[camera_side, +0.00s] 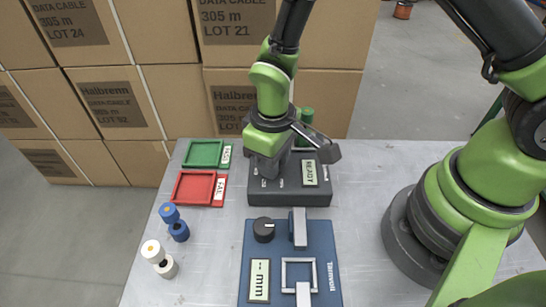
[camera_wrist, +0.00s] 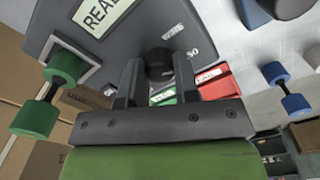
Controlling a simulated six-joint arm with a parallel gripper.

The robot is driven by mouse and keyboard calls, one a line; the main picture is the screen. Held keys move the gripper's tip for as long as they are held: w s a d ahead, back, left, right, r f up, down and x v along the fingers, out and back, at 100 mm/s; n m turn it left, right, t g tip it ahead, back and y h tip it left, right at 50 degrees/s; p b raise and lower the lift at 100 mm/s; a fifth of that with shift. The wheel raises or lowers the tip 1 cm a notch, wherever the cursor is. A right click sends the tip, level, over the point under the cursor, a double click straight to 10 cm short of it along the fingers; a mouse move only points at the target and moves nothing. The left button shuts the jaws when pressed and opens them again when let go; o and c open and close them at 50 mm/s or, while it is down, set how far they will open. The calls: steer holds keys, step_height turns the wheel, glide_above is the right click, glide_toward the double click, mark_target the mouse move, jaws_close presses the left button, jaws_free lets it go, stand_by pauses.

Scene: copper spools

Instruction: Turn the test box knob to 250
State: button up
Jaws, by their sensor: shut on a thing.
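The dark grey test box (camera_side: 262,195) stands on the metal table, its display (camera_side: 309,173) reading READY. My gripper (camera_side: 268,172) points down over the left part of the box and hides the knob in the side view. In the wrist view, the black round knob (camera_wrist: 159,62) sits between the two fingers of my gripper (camera_wrist: 157,76), which are shut on it. Part of the printed scale shows beside it, with a "50" readable; the knob's pointer cannot be made out. The test box also shows in the wrist view (camera_wrist: 150,22).
A green spool (camera_wrist: 35,118) sits at the box's far side. Green (camera_side: 203,142) and red (camera_side: 180,202) trays lie left of the box. A blue spool (camera_side: 179,231) and a white spool (camera_side: 167,267) stand front left. A blue measuring device (camera_side: 275,282) with its own knob (camera_side: 263,230) lies in front.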

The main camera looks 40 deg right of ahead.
steer(key=shift+m, duration=1)
steer(key=o, duration=0.9)
step_height(320, 180, up, 10)
steer(key=shift+r, duration=0.1)
steer(key=s+d+r+m+t, duration=0.1)
steer(key=s+d+r+t, duration=0.1)
steer(key=s+d+r, duration=0.1)
steer(key=s+d+r+m+t+y, duration=0.1)
steer(key=s+d+r+m+t, duration=0.1)
steer(key=s+r, duration=0.4)
steer(key=s+d+r+m+t+y, duration=0.1)
steer(key=s+d+r+m+t, duration=0.1)
steer(key=r, duration=0.5)
steer(key=shift+s+d+r+t, duration=0.1)
steer(key=shift+s+d+t, duration=0.25)
steer(key=shift+s, duration=0.25)
steer(key=shift+s+d+r+t, duration=0.1)
steer(key=shift+s+d+t, duration=0.15)
steer(key=shift+s+d, duration=0.25)
